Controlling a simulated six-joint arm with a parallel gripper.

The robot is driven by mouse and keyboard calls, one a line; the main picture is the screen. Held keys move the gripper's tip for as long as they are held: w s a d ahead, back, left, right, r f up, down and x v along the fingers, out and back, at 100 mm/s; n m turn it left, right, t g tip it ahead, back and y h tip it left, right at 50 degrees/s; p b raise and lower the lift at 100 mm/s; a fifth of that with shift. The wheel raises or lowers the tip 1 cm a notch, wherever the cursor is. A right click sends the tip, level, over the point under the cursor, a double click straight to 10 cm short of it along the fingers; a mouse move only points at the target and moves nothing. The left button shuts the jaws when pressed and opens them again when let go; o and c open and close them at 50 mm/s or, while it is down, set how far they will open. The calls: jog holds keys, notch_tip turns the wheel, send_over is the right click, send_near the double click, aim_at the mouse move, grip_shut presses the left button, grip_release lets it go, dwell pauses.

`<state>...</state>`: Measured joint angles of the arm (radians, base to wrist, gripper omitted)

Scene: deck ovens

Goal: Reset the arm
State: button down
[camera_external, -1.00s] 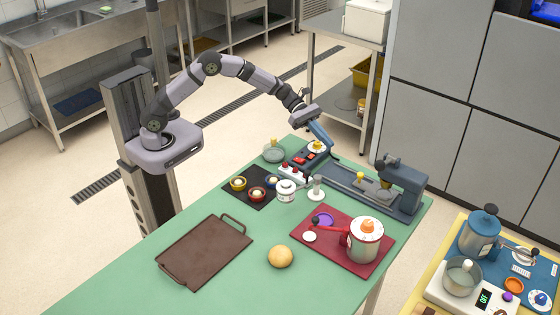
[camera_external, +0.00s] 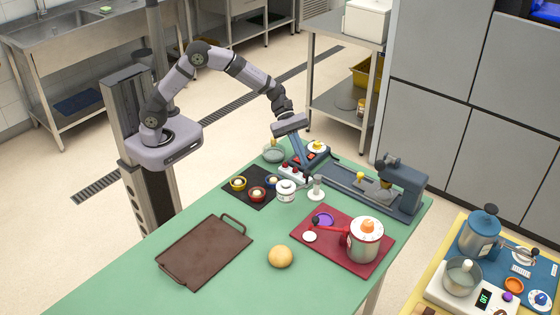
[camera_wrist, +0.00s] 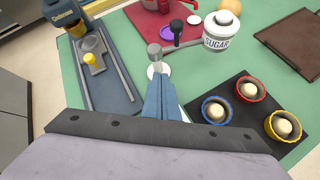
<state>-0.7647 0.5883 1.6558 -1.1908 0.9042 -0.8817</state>
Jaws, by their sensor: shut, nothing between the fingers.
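My gripper (camera_external: 303,163) is above the far end of the green table, near the back edge. Its blue fingers are shut with nothing between them. In the wrist view the shut fingers (camera_wrist: 163,100) point down toward a grey-topped stand with a white base (camera_wrist: 154,55). In the outside view that stand (camera_external: 317,188) is to the right of the sugar jar (camera_external: 286,191). A small panel with red knobs (camera_external: 291,172) lies close to the fingertips. I cannot tell whether the fingers touch it.
A black mat (camera_external: 249,198) holds several coloured cups. A blue tray machine (camera_external: 400,185) stands at the right. A red board (camera_external: 340,255) carries a red-handled pot (camera_external: 365,240). A brown tray (camera_external: 204,250) and a round bun (camera_external: 280,256) lie nearer. The table's near left is clear.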

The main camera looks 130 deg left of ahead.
jog(key=s+d+m+g+p, duration=0.2)
jog(key=s+d+m+g, duration=0.1)
jog(key=s+d+m, duration=0.55)
jog(key=s+d+m+g+p, duration=0.2)
jog(key=s+d+m+g, duration=0.25)
jog(key=d, duration=0.65)
jog(key=s+d+m+g+y+p, duration=0.2)
jog(key=s+d+m+y, duration=0.2)
jog(key=s+m, duration=1.1)
jog(key=shift+s+r+p, duration=0.35)
jog(key=shift+s+p, duration=0.05)
jog(key=shift+a, duration=0.15)
